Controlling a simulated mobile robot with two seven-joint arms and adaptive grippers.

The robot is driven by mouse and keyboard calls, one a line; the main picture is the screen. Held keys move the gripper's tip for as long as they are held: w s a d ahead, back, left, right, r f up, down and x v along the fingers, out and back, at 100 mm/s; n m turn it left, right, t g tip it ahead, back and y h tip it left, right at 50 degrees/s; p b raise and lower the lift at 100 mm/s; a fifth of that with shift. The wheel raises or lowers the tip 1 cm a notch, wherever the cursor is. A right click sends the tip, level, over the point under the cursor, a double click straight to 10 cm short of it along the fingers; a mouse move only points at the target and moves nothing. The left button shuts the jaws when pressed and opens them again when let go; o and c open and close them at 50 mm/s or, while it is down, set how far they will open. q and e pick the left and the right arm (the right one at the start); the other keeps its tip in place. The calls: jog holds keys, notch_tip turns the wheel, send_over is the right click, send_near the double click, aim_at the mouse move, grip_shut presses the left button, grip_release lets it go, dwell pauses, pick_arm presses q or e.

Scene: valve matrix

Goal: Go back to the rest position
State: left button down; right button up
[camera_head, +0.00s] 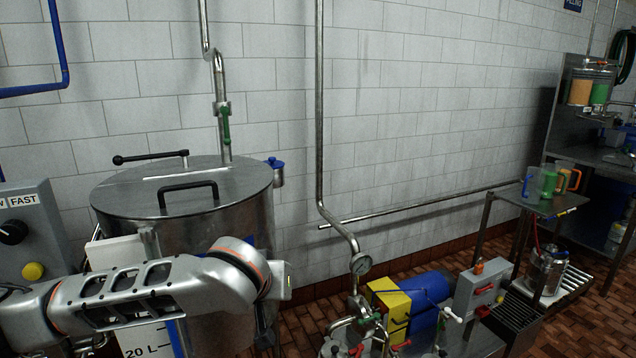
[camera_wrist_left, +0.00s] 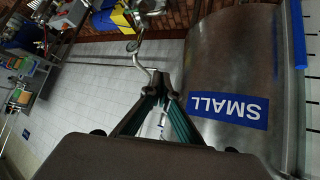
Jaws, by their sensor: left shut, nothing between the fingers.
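In the head view the fingers cannot be made out clearly. My right gripper is in neither view.
A control box (camera_head: 30,232) with a yellow button stands at the left edge. A pipe with a gauge (camera_head: 361,264) and a blue pump motor (camera_head: 428,297) are at lower centre. A small table (camera_head: 532,203) holds coloured jugs.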

pick_arm(q)
jog(key=s+d+f+m+g+h, duration=0.1)
jog(key=s+d+f+h, duration=0.3)
jog(key=f, duration=0.3)
jog(key=s+d+f+m+h, duration=0.1)
jog(key=s+d+f+h, duration=0.15)
jog(key=d+f, duration=0.45)
jog(key=s+a+f+m+t+y, duration=0.2)
jog(key=s+a+f+y, duration=0.3)
jog(key=s+a+f, duration=1.5)
jog(key=a+f, duration=0.3)
jog(key=shift+a, duration=0.15)
